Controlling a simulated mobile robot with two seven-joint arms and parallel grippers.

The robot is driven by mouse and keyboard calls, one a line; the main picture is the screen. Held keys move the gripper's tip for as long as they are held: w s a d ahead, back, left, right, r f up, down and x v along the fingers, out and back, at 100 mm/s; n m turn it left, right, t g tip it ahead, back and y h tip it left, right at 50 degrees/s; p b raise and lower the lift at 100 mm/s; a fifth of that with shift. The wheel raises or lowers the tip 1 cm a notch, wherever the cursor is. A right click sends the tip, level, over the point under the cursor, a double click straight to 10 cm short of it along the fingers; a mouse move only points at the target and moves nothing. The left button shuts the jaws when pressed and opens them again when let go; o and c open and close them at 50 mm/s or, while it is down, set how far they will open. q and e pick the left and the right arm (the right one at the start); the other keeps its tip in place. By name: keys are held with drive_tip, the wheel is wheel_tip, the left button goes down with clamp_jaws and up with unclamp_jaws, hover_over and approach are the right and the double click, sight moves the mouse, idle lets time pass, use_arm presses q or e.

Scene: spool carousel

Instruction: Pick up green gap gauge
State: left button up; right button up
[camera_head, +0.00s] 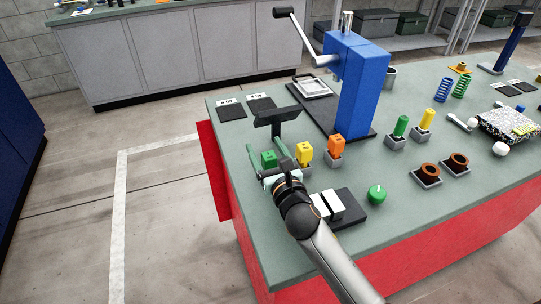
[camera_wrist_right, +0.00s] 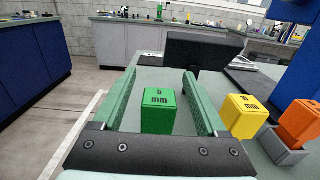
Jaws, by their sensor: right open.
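The green gap gauge (camera_head: 269,158) is a small green block marked 5 mm near the left edge of the grey-green bench. In the right wrist view the green gap gauge (camera_wrist_right: 160,112) stands upright between the two fingers, with a visible gap on either side. My right gripper (camera_head: 267,149) is open and reaches around the gauge. In the right wrist view the open right gripper (camera_wrist_right: 160,82) has one long green finger on each side of the gauge. The gauge's lower part is hidden by the gripper's dark palm edge. My left gripper is not in view.
A yellow gauge (camera_wrist_right: 247,115) stands close to the right finger, with an orange gauge (camera_head: 335,146) beyond it. A dark plate on a stand (camera_head: 277,117) rises just behind. A blue press (camera_head: 362,85) stands farther back. A green knob (camera_head: 377,194) sits to the right.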

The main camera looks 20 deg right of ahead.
drive_tip(key=shift+w+f, duration=0.1)
drive_tip(key=shift+w, duration=0.25)
drive_tip(key=shift+s, duration=0.1)
clamp_jaws()
idle(0.4)
